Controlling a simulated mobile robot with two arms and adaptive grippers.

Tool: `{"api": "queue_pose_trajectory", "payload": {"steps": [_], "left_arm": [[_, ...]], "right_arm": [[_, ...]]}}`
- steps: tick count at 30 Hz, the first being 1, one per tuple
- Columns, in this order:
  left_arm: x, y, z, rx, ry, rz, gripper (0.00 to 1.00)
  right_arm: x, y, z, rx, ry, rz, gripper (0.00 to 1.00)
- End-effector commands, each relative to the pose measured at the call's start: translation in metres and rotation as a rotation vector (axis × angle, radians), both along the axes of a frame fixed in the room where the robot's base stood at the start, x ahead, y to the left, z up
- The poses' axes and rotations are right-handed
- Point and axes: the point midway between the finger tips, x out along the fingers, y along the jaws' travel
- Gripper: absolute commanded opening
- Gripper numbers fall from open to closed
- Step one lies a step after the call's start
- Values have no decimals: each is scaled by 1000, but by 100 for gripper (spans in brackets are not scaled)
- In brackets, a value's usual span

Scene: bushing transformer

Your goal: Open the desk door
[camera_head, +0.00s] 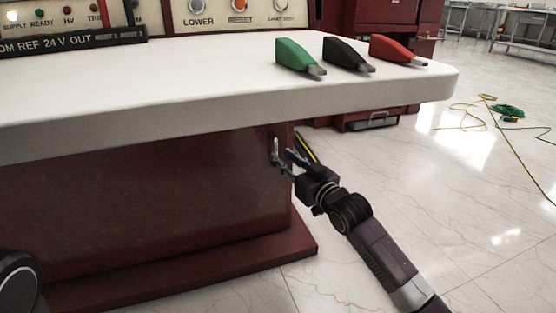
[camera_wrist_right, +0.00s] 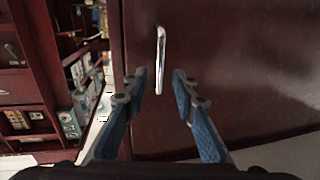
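The desk door is the dark red front panel (camera_head: 150,195) under the white desktop (camera_head: 200,110); it looks shut. Its slim metal handle (camera_head: 275,146) sits near the panel's right edge, just below the desktop. In the right wrist view the handle (camera_wrist_right: 160,48) stands upright on the dark red panel (camera_wrist_right: 230,60). My right gripper (camera_head: 283,160) is at the handle in the head view. My left gripper is out of view.
Green (camera_head: 299,57), black (camera_head: 347,55) and red (camera_head: 397,50) clips lie on the desktop's right end. A control panel (camera_head: 240,12) stands at the back. Dark red shelves with small boxes (camera_wrist_right: 75,70) show left in the wrist view. The floor (camera_head: 470,200) at right is open, with loose cables (camera_head: 500,115).

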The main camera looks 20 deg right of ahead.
Motion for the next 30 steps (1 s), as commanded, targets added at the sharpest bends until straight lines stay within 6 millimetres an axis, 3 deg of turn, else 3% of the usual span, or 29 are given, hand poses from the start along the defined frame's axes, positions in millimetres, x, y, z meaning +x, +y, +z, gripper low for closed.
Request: {"api": "queue_pose_trajectory", "payload": {"steps": [1, 8, 19, 27, 30], "left_arm": [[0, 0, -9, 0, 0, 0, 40], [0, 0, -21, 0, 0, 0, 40], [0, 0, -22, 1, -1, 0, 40], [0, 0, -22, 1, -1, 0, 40], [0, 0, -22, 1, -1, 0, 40]], "right_arm": [[7, 1, -3, 0, -2, 0, 26], [27, 6, -1, -1, -2, 0, 26], [31, 8, 1, -1, 0, 1, 26], [31, 7, 1, -1, 0, 1, 0], [31, 7, 1, -1, 0, 1, 0]]}}
